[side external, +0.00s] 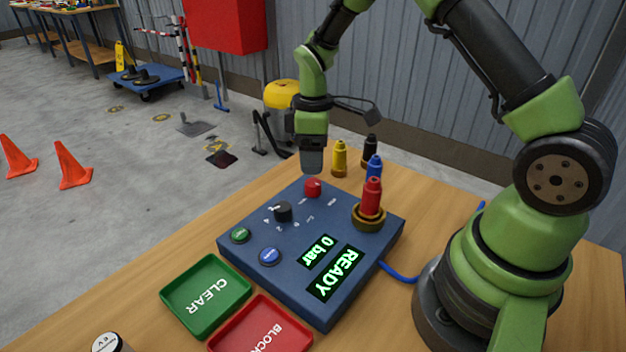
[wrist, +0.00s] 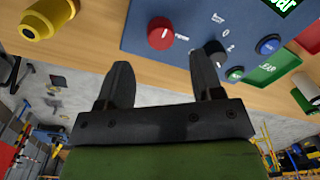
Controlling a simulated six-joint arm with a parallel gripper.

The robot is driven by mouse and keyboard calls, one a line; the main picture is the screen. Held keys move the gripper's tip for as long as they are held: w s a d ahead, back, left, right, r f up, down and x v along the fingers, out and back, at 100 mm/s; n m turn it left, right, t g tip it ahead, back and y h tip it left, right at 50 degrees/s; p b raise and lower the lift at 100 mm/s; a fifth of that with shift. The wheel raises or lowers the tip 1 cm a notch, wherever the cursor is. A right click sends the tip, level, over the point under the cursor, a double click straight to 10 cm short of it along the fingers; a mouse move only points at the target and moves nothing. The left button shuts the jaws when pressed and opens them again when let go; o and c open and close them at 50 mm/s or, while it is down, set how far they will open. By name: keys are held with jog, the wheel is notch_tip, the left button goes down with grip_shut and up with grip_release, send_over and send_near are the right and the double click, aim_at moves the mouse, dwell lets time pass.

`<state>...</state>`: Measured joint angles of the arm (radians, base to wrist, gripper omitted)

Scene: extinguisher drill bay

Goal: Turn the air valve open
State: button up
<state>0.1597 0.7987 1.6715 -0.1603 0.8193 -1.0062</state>
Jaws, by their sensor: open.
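A blue control panel (side external: 345,215) lies on the wooden table. It carries a round red knob (side external: 313,187) near its far edge and a black knob (side external: 283,211) with markings around it; the small labels are hard to read. My gripper (side external: 312,168) points down just above and behind the red knob, apart from it. In the wrist view, my gripper (wrist: 163,68) is open and empty. The red knob (wrist: 160,33) shows beyond the gap between the fingertips, and the black knob (wrist: 215,48) is partly hidden by the right finger. The display (side external: 333,267) reads "0 bar" and "READY".
A red nozzle-like piece (side external: 372,197) stands in a brass ring on the panel. Blue (side external: 374,168), yellow (side external: 340,160) and black (side external: 370,150) ones stand behind. Green (side external: 206,297) and red (side external: 262,330) trays lie in front. Green and blue buttons sit on the panel's left.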

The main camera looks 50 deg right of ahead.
aim_at(313, 182)
notch_tip(313, 182, down, 6)
jog(key=shift+s+a+f, duration=0.1)
jog(key=shift+a, duration=0.05)
jog(key=c, duration=0.9)
